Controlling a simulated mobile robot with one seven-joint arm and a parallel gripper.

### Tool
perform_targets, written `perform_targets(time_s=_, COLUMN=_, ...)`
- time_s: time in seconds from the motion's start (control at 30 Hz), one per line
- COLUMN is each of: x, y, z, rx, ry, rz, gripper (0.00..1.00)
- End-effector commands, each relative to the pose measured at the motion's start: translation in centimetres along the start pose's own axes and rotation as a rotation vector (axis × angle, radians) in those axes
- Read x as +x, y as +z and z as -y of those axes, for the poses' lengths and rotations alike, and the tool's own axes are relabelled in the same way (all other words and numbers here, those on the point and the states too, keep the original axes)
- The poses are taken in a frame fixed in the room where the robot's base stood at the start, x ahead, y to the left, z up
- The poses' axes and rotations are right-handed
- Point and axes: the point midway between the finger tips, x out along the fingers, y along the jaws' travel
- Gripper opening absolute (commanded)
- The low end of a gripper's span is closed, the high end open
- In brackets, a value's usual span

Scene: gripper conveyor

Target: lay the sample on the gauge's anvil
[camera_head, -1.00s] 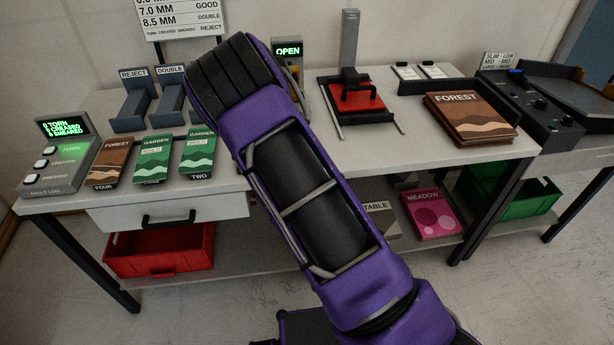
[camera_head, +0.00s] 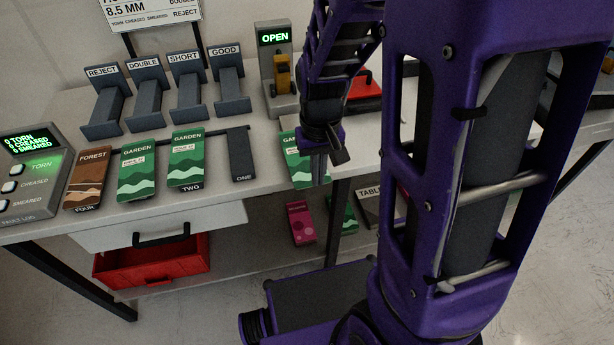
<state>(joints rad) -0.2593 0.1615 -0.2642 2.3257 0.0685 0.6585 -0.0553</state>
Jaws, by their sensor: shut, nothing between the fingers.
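The gauge (camera_head: 278,95) is a grey stand with a lit OPEN display and a yellow plunger, at the back of the bench. Its base, where the anvil would be, is partly visible. A green GARDEN packet (camera_head: 296,163), likely the sample, is at the bench's front edge, right of the empty ONE slot (camera_head: 241,155). My gripper (camera_head: 320,180) points down at this packet's right side, covering part of it. It is shut and empty; I cannot tell whether it touches the packet. Two more GARDEN packets (camera_head: 137,170) (camera_head: 186,158) and a brown FOREST packet (camera_head: 87,178) lie further left.
Grey chutes labelled REJECT (camera_head: 103,105), DOUBLE (camera_head: 147,95), SHORT (camera_head: 187,90) and GOOD (camera_head: 229,85) stand left of the gauge. A fault log box (camera_head: 30,175) is far left. A red press (camera_head: 362,88) is partly behind my arm. A red bin (camera_head: 150,266) is below.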

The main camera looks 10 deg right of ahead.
Motion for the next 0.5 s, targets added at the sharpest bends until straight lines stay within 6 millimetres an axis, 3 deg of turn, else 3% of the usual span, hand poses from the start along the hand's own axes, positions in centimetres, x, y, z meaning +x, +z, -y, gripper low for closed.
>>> perform_targets(time_s=0.17, x=2.3, y=0.2, z=0.0, rx=0.0, ry=0.0, rz=0.008, gripper=0.0)
perform_targets(time_s=0.5, x=9.7, y=0.2, z=-0.1, rx=0.001, ry=0.001, rz=0.009, gripper=0.0)
